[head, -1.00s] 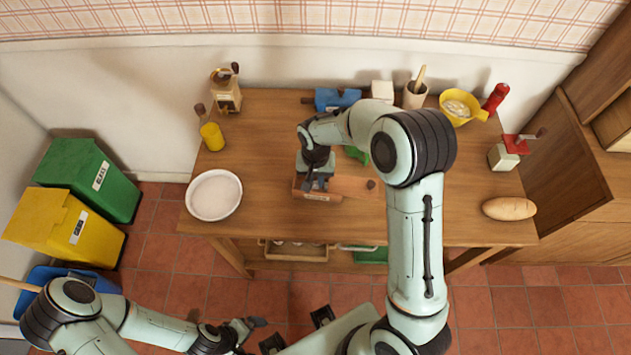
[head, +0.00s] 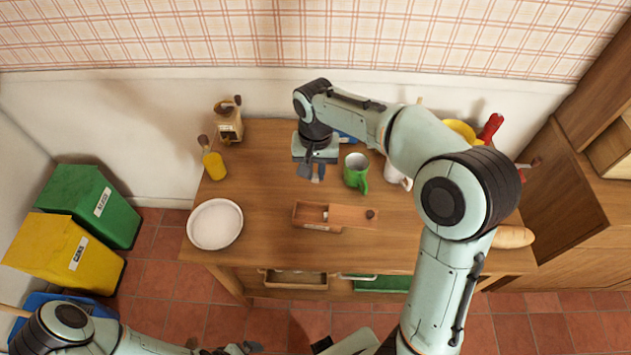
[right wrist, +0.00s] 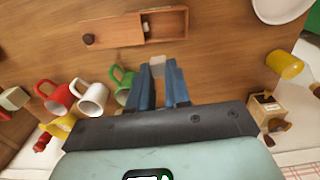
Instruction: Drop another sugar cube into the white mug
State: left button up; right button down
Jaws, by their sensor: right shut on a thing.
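My right gripper (head: 312,173) is above the table, left of the green mug. In the right wrist view its blue fingers (right wrist: 163,80) are shut on a pale sugar cube (right wrist: 158,64) at their tips. The white mug (head: 395,176) stands right of the green mug, partly hidden by my right arm; it also shows in the right wrist view (right wrist: 91,98), between the red and green mugs. The wooden sugar box (head: 310,215) has its lid slid open to the right, with something small and white inside. My left gripper (head: 243,348) is cut off at the bottom edge.
The green mug (head: 356,172) stands between my right gripper and the white mug. A red mug (right wrist: 52,97) is beside the white mug. The table between box and bottle is clear.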

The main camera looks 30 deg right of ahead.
jog(key=shift+r, duration=0.75)
jog(key=shift+d+r, duration=0.1)
jog(key=shift+r, duration=0.05)
jog(key=w+d+r+n+p, duration=0.1)
jog(key=w+d, duration=0.1)
jog(key=d, duration=0.5)
jog(key=w+d+r+n+p, duration=0.1)
jog(key=w+d+r, duration=0.1)
jog(key=d, duration=0.5)
pick_arm(q)
jog(key=w+r+p, duration=0.1)
jog(key=w+r, duration=0.4)
pick_arm(e)
jog(key=r+n, duration=0.1)
jog(key=n, duration=0.1)
send_over(391, 175)
jog(key=w+d, duration=0.1)
jog(key=d, duration=0.2)
pick_arm(q)
jog(key=shift+s+f+b, duration=1.05)
jog(key=shift+s+f, duration=0.75)
jog(key=shift+s, duration=0.1)
pick_arm(e)
notch_tip(391, 175, down, 20)
jog(key=shift+d+r, duration=0.2)
jog(key=shift+r, duration=0.05)
